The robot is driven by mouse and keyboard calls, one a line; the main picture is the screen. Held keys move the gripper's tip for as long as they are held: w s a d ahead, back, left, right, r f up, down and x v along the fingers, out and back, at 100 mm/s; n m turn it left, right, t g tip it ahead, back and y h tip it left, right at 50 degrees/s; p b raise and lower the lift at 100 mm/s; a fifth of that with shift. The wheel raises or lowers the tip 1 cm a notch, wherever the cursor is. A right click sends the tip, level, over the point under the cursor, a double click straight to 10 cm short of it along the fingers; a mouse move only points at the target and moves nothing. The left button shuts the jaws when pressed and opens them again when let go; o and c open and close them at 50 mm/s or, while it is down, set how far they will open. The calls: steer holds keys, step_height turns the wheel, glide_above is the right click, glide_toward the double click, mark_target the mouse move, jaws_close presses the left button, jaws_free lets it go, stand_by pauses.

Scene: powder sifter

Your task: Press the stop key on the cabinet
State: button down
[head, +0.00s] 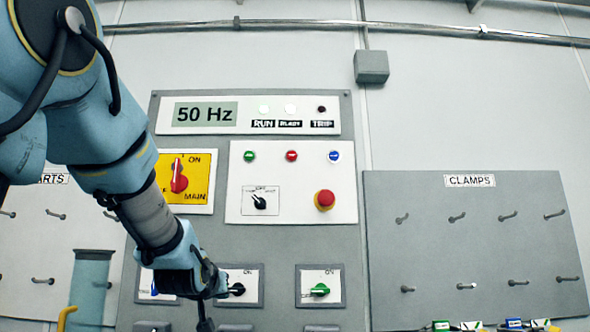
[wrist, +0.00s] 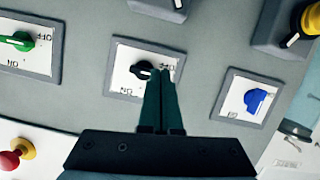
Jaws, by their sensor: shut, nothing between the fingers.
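The cabinet (head: 355,250) fills the middle of the head view. Its white button panel (head: 275,177) has a row of small buttons: green (head: 249,156), red (head: 291,156) and blue (head: 334,156). I cannot read their labels, so I cannot tell which is the stop key. A larger red mushroom button (head: 324,199) on a yellow base sits below right; it also shows in the wrist view (wrist: 10,160). My gripper (wrist: 162,74) is shut and empty, its fingertips in front of the plate of the black rotary switch (wrist: 141,70), below the button panel. Contact cannot be told.
A green switch (head: 319,290) and a blue switch (wrist: 255,100) flank the black one. A yellow main switch plate (head: 200,165) and a black selector (head: 259,202) are above. A 50 Hz display (head: 205,114) tops the cabinet. The clamps board (head: 470,240) stands right.

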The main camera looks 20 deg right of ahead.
steer(key=d+r+t+h, duration=0.2)
steer(key=d+r, duration=0.3)
steer(key=r, duration=0.4)
steer(key=m+t+h+b, duration=0.1)
steer(key=t+h, duration=0.2)
steer(key=h, duration=0.3)
glide_toward(294, 153)
step_height(294, 153, down, 6)
steer(key=s+r+t+h, duration=0.1)
steer(key=s+r+h, duration=0.2)
steer(key=s+r, duration=0.3)
step_height(294, 153, up, 3)
steer(key=shift+f+h, duration=0.2)
steer(key=shift+h, duration=0.1)
steer(key=shift+s, duration=0.1)
steer(key=shift+w+d+p, duration=0.6)
steer(key=shift+w, duration=0.75)
steer(key=shift+w+d+p, duration=0.55)
steer(key=shift+w+d, duration=0.05)
steer(key=shift+w, duration=0.7)
steer(key=shift+w+d+p, duration=0.6)
steer(key=shift+w, duration=0.75)
steer(key=shift+w, duration=0.2)
